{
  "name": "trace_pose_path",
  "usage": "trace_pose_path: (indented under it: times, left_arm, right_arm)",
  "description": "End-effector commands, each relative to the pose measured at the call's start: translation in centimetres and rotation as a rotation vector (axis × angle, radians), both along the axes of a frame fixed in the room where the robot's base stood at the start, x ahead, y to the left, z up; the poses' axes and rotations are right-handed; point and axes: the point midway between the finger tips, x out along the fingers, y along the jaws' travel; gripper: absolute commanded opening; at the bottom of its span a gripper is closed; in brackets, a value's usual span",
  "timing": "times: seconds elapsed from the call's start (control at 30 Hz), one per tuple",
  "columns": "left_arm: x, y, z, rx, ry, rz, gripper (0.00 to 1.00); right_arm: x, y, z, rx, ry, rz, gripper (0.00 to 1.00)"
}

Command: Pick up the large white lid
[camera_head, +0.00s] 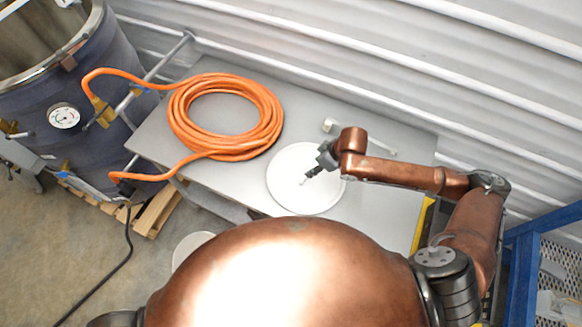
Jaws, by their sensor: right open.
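The large white lid (292,187) is a round, flat disc lying on the grey metal table, near the table's front edge. My right arm reaches in from the right, and its gripper (306,179) is over the lid's right half. The gripper is open and small in view. Whether its fingertips touch the lid I cannot tell. The gripper and wrist hide part of the lid's right side. My left gripper is not in view.
A coiled orange hose (270,128) lies on the table (400,127), left of the lid, running to a large grey vessel (75,160) with a gauge. A white ribbed wall stands behind. A blue frame (523,265) is at right. Another white round object (187,247) is below the table.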

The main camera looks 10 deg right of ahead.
Motion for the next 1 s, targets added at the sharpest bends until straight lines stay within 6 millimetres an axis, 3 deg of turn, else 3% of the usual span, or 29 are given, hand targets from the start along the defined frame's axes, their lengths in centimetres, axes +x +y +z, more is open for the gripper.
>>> trace_pose_path:
  times: [0.67, 0.9, 1.0]
  left_arm:
    - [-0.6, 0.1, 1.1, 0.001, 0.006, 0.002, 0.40]
    - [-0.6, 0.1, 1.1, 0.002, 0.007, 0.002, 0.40]
    - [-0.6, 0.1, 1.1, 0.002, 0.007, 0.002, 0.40]
  right_arm:
    - [1.4, 2.2, -7.3, -0.001, 0.002, 0.012, 0.92]
    - [1.3, 2.2, -7.4, 0.000, 0.001, 0.011, 0.92]
    - [1.3, 2.2, -7.4, -0.001, 0.002, 0.011, 0.85]
